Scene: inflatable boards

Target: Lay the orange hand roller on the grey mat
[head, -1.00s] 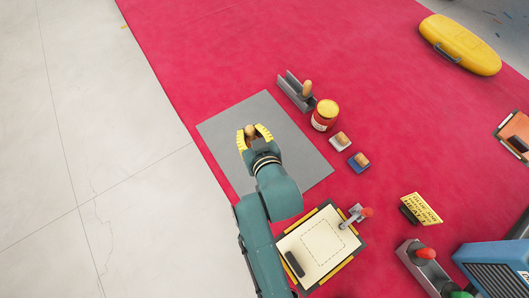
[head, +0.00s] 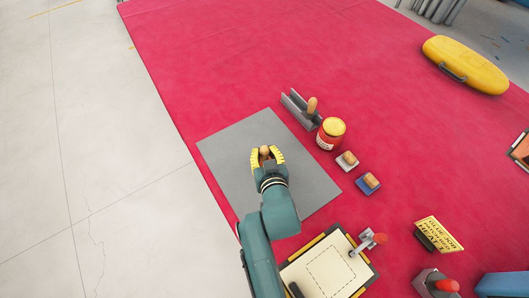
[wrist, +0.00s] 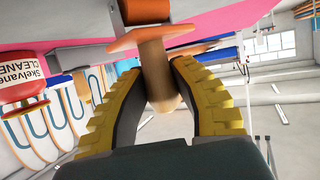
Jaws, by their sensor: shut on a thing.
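My gripper (head: 267,160) is over the grey mat (head: 225,160) in the head view. Its yellow ridged fingers are shut on the wooden handle of the orange hand roller (head: 265,151). In the wrist view the handle of the roller (wrist: 156,75) sits between the fingers, with an orange part (wrist: 155,36) at its far end. The head view shows only the handle's rounded end; the fingers hide the rest. I cannot tell whether the roller touches the mat. The mat is otherwise bare.
Beyond the mat's right edge are a grey channel tool (head: 300,108), a red can (head: 330,133) with a yellow lid and two small wooden-handled blocks (head: 347,161) (head: 369,183). A cream board (head: 325,265) lies near the front. The red sheet (head: 210,65) behind is clear.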

